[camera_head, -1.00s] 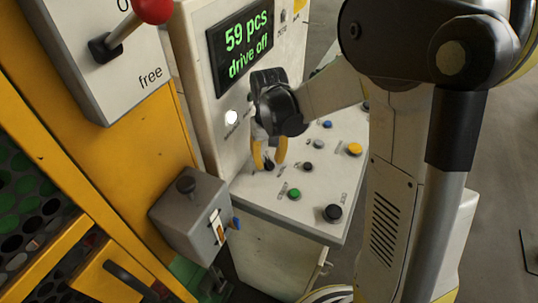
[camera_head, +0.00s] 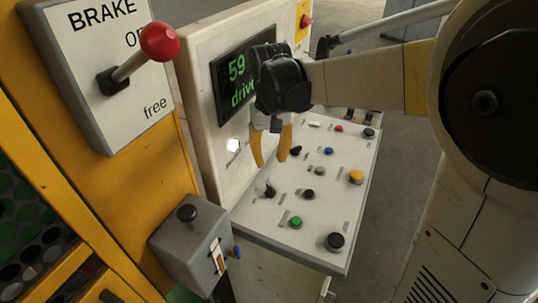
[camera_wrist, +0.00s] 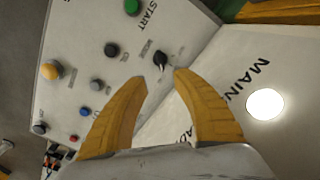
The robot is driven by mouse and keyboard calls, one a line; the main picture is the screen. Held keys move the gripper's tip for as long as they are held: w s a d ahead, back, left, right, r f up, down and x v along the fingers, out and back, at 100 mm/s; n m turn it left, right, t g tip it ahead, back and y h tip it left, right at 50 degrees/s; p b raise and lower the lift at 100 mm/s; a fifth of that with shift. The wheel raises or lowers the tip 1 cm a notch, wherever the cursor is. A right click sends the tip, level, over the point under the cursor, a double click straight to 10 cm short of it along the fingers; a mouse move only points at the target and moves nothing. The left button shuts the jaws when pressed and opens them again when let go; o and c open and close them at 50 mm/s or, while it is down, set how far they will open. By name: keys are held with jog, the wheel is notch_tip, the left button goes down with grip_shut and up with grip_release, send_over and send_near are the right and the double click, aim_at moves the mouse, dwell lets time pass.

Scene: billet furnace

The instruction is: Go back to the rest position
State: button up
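My gripper (camera_head: 271,160) has two yellow fingers and hangs above the sloped control desk, close in front of the upright panel with the green-lettered screen. In the wrist view the fingers (camera_wrist: 161,75) stand apart with nothing between them, and a small black knob (camera_wrist: 160,59) shows just beyond the tips. The fingers appear clear of the desk. The gripper body hides part of the screen (camera_head: 230,85), where "59" and "drive" can still be read.
The control desk (camera_head: 331,192) carries several buttons, among them a green one (camera_head: 296,222) and a yellow one (camera_head: 356,177). A brake lever with a red ball (camera_head: 160,42) stands at upper left. A grey box (camera_head: 188,246) sits below it.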

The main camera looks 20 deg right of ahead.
jog(key=shift+s, duration=0.1)
jog(key=s+r+t+b, duration=0.1)
jog(key=s+t, duration=0.6)
jog(key=s, duration=0.7)
jog(key=shift+s+r, duration=0.15)
jog(key=shift+s, duration=0.15)
dwell(1.5)
